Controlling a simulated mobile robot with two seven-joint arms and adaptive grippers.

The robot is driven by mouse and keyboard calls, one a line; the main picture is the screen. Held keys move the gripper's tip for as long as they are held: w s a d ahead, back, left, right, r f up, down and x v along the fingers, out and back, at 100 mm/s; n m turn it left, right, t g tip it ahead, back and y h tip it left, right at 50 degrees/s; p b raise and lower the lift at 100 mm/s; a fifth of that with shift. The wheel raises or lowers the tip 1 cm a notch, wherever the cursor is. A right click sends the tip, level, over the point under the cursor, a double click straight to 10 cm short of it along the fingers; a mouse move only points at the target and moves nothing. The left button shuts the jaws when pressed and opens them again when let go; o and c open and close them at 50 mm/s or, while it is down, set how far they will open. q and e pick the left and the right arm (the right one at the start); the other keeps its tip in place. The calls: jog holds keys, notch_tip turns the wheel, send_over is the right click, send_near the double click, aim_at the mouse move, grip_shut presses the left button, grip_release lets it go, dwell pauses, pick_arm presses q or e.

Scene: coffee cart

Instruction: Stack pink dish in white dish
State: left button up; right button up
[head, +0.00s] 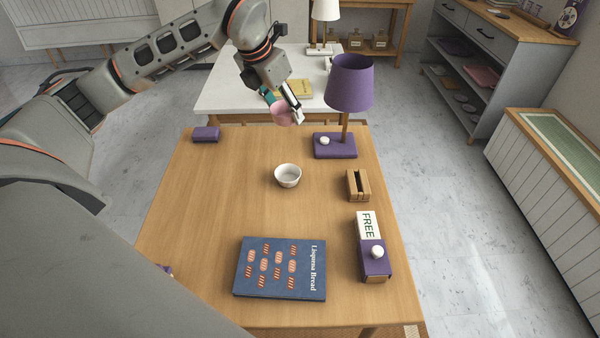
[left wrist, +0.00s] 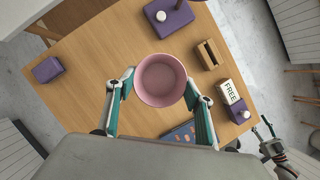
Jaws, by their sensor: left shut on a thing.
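The pink dish (head: 282,115) is held by my left gripper (head: 284,104) above the far edge of the wooden table. The left wrist view shows the pink dish (left wrist: 160,78) between the two fingers of my left gripper (left wrist: 159,90), with its open top facing the camera. The white dish (head: 288,178) stands upright and empty in the middle of the table, nearer than the pink dish and apart from it. I cannot see the white dish in the left wrist view. My right gripper (left wrist: 274,148) shows small at the right of that view, its opening unclear.
A purple lamp (head: 349,85) stands at the table's far right. A wooden holder (head: 358,185), a FREE sign (head: 367,225) and a purple box (head: 375,262) line the right side. A blue book (head: 281,268) lies in front. The table around the white dish is clear.

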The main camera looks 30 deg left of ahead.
pick_arm(q)
jog(key=shift+f+b, duration=0.75)
jog(key=shift+f, duration=8.6)
jog(key=shift+s, duration=0.1)
jog(key=shift+f, duration=0.4)
jog(key=shift+f, duration=0.2)
jog(key=o, duration=1.1)
